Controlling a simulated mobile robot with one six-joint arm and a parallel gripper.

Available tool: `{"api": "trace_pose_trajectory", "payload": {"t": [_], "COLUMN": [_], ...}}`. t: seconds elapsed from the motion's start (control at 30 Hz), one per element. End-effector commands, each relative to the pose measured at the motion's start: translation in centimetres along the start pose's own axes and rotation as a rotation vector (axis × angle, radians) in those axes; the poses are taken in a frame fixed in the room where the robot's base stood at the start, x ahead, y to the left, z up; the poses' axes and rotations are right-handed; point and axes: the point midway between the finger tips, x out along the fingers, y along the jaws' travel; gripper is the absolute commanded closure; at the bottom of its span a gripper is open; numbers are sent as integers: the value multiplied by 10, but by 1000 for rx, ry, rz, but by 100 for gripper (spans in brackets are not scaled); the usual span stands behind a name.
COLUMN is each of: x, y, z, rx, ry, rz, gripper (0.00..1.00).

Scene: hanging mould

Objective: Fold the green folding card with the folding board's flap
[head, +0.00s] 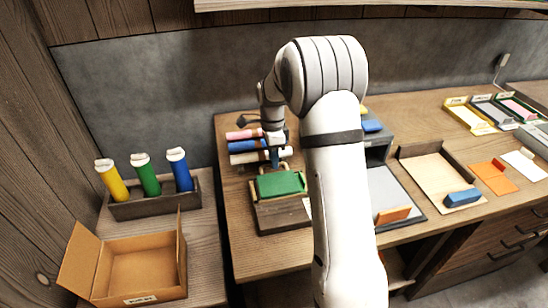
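The green folding card (280,184) lies on a small wooden board (284,220) near the front left of the workbench, and it looks like a flat green panel. This board looks like the folding board. Light wooden parts show behind the green card, but I cannot tell clearly which is the flap. My gripper (275,162) points down just behind the green card, close to the board's back edge. It is small and partly lost against the coloured rolls behind it. I cannot tell whether it is open or shut, or whether it touches anything.
Pink, blue and white rolls (246,146) lie behind the board. A rack (155,207) with yellow, green and blue rolls and an open cardboard box (142,264) stand left. Right are a wooden tray (428,175), a blue block (462,198), an orange card (494,177) and a white card (523,164).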

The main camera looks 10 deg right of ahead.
Motion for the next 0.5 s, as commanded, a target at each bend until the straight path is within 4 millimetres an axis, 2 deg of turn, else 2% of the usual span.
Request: {"api": "trace_pose_trajectory", "payload": {"t": [0.3, 0.5], "x": [4, 4], "y": [0, 0], "z": [0, 0], "rx": [-1, -1], "ry": [0, 0], "rz": [-1, -1], "gripper": [68, 84]}}
